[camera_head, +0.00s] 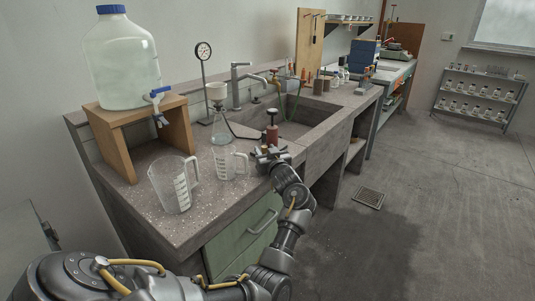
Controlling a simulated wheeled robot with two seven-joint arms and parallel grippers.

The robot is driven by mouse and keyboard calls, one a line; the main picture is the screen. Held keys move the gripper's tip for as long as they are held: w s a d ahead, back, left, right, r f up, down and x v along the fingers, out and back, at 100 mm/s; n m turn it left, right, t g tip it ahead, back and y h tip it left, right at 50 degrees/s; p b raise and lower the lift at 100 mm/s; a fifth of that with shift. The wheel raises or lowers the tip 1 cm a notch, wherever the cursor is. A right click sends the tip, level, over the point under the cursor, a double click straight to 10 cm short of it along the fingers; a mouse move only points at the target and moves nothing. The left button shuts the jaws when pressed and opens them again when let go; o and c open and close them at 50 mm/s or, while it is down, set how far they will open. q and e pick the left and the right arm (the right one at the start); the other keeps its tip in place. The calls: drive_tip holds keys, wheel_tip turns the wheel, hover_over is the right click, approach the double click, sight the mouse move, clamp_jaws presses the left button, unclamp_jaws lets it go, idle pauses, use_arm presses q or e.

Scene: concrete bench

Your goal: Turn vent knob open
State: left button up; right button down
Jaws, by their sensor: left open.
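No part is clearly marked as the vent knob, and I cannot tell which small part it is. A dark-red upright fitting with a black top (272,127) stands at the sink's near edge. A brass tap with a red top (275,78) is at the sink's back. A conical flask (221,130) carries a white funnel (216,92); a round gauge (203,51) stands on a post behind. My left gripper (267,152) is open just in front of the dark-red fitting, right of the smaller jug. Contact with the fitting cannot be judged. My right gripper is not in view.
Two clear measuring jugs, a large one (172,188) and a smaller one (228,164), stand near the bench's front. A big blue-capped carboy (122,68) sits on a wooden stand (118,150). The sink basin (300,122) lies beyond my gripper. The floor at right is open.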

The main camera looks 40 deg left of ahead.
use_arm(q)
drive_tip(key=shift+w+a, duration=0.25)
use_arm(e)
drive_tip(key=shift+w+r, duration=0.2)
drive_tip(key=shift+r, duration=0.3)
use_arm(q)
clamp_jaws()
drive_tip(key=shift+w+d+r+n+g+y, duration=0.15)
drive_tip(key=shift+n+g+y, duration=0.2)
drive_tip(key=shift+g, duration=0.25)
drive_tip(key=shift+n+g+y, duration=0.25)
drive_tip(key=shift+n+g, duration=0.2)
drive_tip(key=shift+g, duration=0.05)
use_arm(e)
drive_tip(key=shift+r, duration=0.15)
use_arm(q)
unclamp_jaws()
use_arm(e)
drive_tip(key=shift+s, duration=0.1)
